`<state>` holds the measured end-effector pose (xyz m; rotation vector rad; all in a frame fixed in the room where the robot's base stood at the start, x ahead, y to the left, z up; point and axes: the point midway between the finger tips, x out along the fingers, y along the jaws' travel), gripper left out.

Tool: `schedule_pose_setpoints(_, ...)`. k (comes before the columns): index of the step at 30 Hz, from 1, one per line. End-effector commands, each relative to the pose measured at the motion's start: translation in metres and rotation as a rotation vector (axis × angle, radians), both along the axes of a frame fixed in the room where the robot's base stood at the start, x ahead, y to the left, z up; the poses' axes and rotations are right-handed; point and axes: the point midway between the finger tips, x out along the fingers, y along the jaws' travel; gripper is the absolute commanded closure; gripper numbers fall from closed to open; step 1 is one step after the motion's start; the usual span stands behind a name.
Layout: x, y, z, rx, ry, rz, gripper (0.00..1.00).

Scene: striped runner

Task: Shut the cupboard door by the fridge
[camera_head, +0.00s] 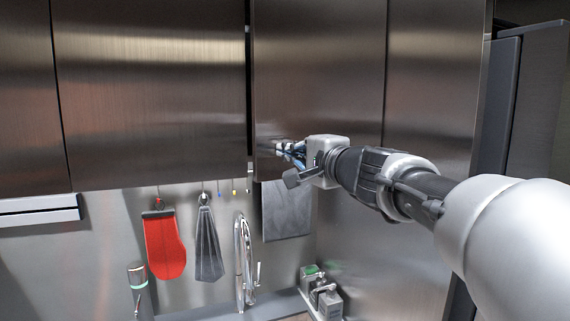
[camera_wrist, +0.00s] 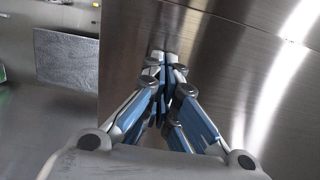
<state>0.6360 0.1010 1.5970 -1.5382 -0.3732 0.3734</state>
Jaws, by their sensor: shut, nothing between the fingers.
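The brushed-steel cupboard door (camera_head: 320,65) is the upper panel right of centre in the head view, left of the tall side panel by the fridge (camera_head: 535,100). A dark gap runs along its left edge; it looks nearly flush, but I cannot tell whether it is fully shut. My gripper (camera_head: 279,148) is in front of the door's lower left part, fingers together and empty. In the wrist view the shut fingertips (camera_wrist: 163,57) point at the steel door face (camera_wrist: 200,40). I cannot tell whether they touch it.
Other steel cupboard doors (camera_head: 150,90) are on the left. Below hang a red oven mitt (camera_head: 165,245) and a grey cloth (camera_head: 208,245). A grey panel (camera_head: 287,210) hangs below my gripper.

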Motion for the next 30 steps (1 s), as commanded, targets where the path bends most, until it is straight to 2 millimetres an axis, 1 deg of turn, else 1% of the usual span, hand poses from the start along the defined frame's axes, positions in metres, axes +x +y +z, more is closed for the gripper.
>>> schedule_pose_setpoints(1,0.007,0.005,-0.002,0.0,0.001,0.003,1.0)
schedule_pose_setpoints(3,0.015,0.009,-0.001,0.0,0.001,0.002,1.0)
schedule_pose_setpoints(10,0.029,0.016,0.0,0.0,0.0,0.001,1.0)
schedule_pose_setpoints(16,0.032,0.017,0.0,-0.001,0.0,0.0,1.0)
schedule_pose_setpoints(30,0.029,0.017,0.0,-0.001,0.0,0.0,1.0)
